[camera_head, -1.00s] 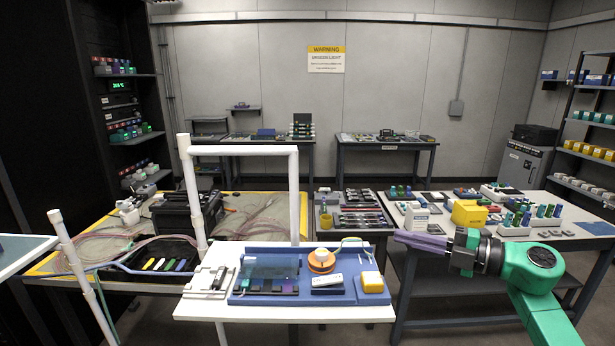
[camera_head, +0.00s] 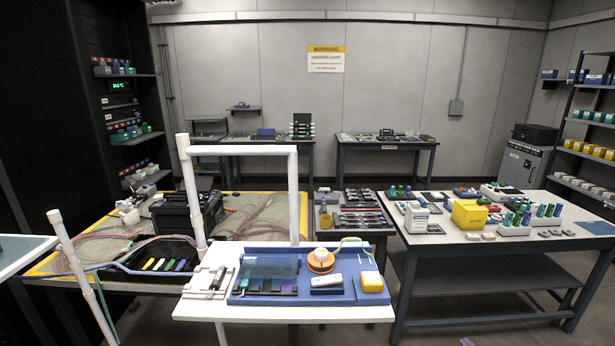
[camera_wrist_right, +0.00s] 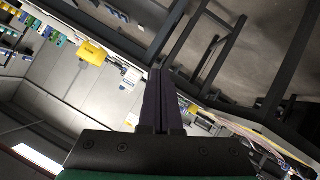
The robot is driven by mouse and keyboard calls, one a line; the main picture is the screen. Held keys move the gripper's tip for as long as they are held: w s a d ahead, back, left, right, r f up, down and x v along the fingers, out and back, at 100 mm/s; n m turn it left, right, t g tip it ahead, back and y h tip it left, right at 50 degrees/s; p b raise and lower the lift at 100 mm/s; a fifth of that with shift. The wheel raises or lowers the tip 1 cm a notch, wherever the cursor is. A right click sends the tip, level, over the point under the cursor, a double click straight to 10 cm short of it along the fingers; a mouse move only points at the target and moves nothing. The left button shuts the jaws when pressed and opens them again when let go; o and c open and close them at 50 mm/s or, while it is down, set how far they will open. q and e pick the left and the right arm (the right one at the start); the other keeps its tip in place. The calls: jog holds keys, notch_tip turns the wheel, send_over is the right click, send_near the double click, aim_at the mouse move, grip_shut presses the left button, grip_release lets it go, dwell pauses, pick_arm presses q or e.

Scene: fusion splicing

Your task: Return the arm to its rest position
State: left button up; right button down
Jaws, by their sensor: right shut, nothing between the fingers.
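My right gripper shows only as a small purple fingertip (camera_head: 466,342) at the bottom edge of the head view; the rest of that arm is out of frame. In the right wrist view its dark purple fingers (camera_wrist_right: 157,74) lie together, shut, with nothing between them. That view is steeply tilted, and the fingers point towards the tables' dark frames, touching nothing that I can see. My left gripper is not in view.
The white front table (camera_head: 200,309) carries a blue tray (camera_head: 345,297) with an orange spool (camera_head: 321,262). White pipes (camera_head: 293,195) stand at left. The right bench (camera_head: 455,237) holds a yellow bin (camera_head: 468,213). Floor between the tables is clear.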

jog(key=s+a+f+g+y, duration=0.1)
jog(key=s+a+f+g, duration=0.25)
jog(key=s+f, duration=0.8)
jog(key=s+a+f+g, duration=0.2)
jog(key=s+a+f, duration=0.3)
jog(key=s+f, duration=0.65)
jog(key=s+a+f+g, duration=0.2)
jog(key=s+a+f, duration=0.2)
jog(key=s, duration=0.8)
jog(key=s+a+f+m+g+y, duration=0.1)
jog(key=s+a+f+g, duration=0.2)
jog(key=s, duration=0.9)
notch_tip(320, 180, down, 2)
jog(key=shift+a+f+y, duration=0.25)
jog(key=shift+a+y, duration=0.05)
jog(key=shift+a, duration=0.85)
